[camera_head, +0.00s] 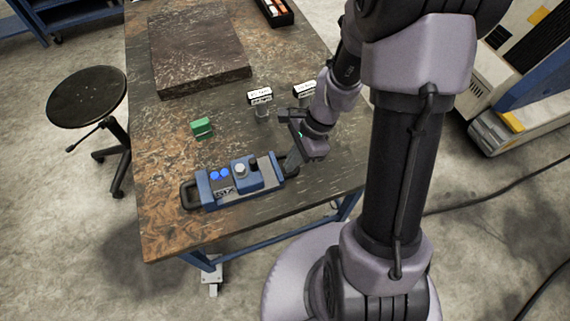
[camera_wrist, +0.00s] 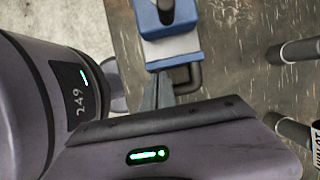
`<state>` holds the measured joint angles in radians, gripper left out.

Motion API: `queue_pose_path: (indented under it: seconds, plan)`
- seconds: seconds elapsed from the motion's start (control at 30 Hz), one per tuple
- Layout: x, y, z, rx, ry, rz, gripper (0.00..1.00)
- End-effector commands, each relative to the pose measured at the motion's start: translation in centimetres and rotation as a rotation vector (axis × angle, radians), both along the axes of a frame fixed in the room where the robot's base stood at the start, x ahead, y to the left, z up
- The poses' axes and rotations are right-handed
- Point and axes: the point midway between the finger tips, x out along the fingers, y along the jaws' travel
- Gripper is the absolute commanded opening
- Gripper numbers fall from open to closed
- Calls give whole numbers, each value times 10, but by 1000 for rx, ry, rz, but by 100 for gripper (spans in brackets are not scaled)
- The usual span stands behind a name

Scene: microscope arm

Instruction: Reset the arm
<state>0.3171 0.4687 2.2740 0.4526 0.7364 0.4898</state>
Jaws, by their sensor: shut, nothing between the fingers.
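A blue and grey control box (camera_head: 232,180) with blue buttons, a pale knob, a black knob and black side handles lies near the table's front edge. My gripper (camera_head: 292,163) is shut and empty, at the box's right end beside its right handle. I cannot tell whether it touches the handle. In the wrist view the closed fingers (camera_wrist: 158,92) show next to the box's end (camera_wrist: 170,48) and its black handle (camera_wrist: 188,78). No separate arm to reset shows apart from my own.
The worn table (camera_head: 165,215) holds a green block (camera_head: 202,127), two posts with white labels (camera_head: 260,98) (camera_head: 304,90), a dark slab (camera_head: 197,50) and a black tray (camera_head: 277,12). A black stool (camera_head: 88,97) stands left. A machine (camera_head: 530,85) stands right.

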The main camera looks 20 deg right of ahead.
Motion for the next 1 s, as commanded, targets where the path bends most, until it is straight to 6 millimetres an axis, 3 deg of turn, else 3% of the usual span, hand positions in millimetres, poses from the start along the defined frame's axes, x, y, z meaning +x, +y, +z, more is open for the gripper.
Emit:
queue_pose_path:
  seconds: [0.03,0.2,0.33,0.53,0.63,0.7,0.83,1.0]
  plan:
    - [2,-7,28,-4,-9,-2,0]
    - [2,-24,68,-3,-6,-3,0]
    - [1,-31,83,-2,-6,-2,0]
    - [1,-32,88,-5,-11,8,0]
    - [1,-21,116,-50,-101,120,0]
    - [-6,-4,153,-115,-228,287,0]
    - [-41,29,214,-263,-482,637,0]
    - [-85,51,252,-424,-715,948,0]
